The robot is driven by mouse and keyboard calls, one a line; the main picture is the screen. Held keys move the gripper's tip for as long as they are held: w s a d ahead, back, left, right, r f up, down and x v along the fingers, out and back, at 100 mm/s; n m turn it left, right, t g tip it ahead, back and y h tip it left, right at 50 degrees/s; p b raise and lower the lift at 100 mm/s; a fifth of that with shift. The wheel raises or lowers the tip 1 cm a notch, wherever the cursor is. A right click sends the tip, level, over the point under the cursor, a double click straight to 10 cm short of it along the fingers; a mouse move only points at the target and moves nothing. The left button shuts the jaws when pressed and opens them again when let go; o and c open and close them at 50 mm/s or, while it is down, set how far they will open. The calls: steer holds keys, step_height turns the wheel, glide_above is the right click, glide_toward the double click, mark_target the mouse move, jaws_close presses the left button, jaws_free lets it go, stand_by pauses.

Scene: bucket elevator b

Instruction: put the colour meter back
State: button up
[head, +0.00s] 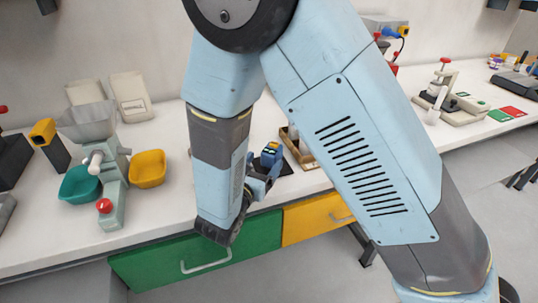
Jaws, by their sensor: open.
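A small dark blue device with a yellow-green face (271,152), which looks like the colour meter, is on the white bench just beyond my gripper. A black patch or mat (285,168) shows beside it. My gripper (264,175) is open, low over the front part of the bench, with its fingers close to the device. My arm's wrist hides part of this area, and I cannot tell whether the fingers touch the device or stand around it.
A wooden tray (299,150) stands right behind the device. To the left are a grey-green machine with a hopper (88,122), a teal bin (80,186), a yellow bin (147,169) and a yellow-headed tool (43,131). Green (165,263) and yellow (305,221) drawers are below the bench edge.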

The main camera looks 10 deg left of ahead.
steer(key=shift+v, duration=2.65)
steer(key=w+d+r+m+g+h, duration=0.15)
steer(key=d+r+m+g, duration=0.3)
steer(key=d, duration=0.45)
steer(key=w+d+r+m+g+h, duration=0.1)
steer(key=d+r+m+g+h, duration=0.25)
steer(key=d+m, duration=0.35)
steer(key=w+d+r+m+g+h, duration=0.25)
steer(key=d+m+g, duration=0.25)
steer(key=d, duration=0.5)
steer(key=s+d+r+m+t+y, duration=0.1)
steer(key=s+d+r+m+y, duration=1)
steer(key=m, duration=0.6)
steer(key=shift+s+d+r, duration=0.3)
steer(key=shift+d+r, duration=0.1)
steer(key=shift+r, duration=0.45)
steer(key=shift+y, duration=0.25)
